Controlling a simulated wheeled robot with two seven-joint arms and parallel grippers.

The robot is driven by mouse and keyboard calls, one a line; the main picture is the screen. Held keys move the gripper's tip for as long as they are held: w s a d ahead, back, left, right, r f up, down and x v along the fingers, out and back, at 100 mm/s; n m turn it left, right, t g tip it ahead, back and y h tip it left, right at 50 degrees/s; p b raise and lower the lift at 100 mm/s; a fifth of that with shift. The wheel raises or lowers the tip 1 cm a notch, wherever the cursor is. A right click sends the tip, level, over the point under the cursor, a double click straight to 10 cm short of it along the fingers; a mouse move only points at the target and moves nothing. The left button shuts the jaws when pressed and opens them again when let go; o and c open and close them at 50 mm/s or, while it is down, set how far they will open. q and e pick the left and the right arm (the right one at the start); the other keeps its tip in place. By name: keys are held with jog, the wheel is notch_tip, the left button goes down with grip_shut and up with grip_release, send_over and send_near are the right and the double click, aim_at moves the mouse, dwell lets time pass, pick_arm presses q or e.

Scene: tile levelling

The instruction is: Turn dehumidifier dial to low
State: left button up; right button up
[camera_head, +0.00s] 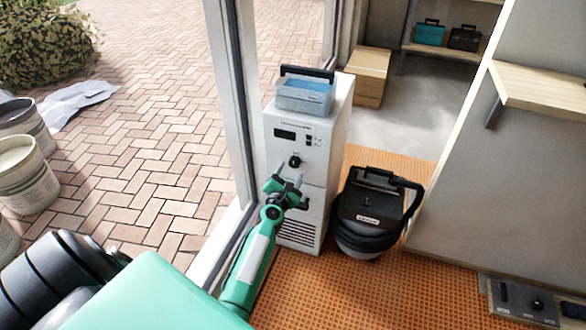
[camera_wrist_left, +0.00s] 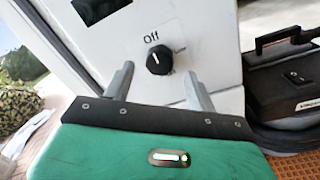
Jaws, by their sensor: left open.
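The white dehumidifier (camera_head: 319,150) stands upright by the door frame, with a dark display and a black dial on its front. The dial (camera_head: 295,161) also shows in the left wrist view (camera_wrist_left: 159,60), with the word "Off" above it and its pale pointer line near the top; smaller print to its right is too small to read. My left gripper (camera_head: 284,183) is open just in front of the panel, a little below the dial. In the left wrist view its two fingers (camera_wrist_left: 155,80) stand on either side of the dial, apart from it. My right gripper is not in view.
A blue-topped box with a black handle (camera_head: 304,92) sits on the dehumidifier. A black vacuum (camera_head: 367,212) stands close on its right on orange matting. The glass door frame (camera_head: 232,100) is close on the left. A shelf (camera_head: 540,90) juts out at right.

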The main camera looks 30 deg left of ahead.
aim_at(294, 165)
pick_arm(q)
jog(key=shift+x, duration=1.7)
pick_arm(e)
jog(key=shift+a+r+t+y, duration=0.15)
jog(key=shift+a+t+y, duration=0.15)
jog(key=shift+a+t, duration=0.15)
pick_arm(q)
jog(key=c, duration=1)
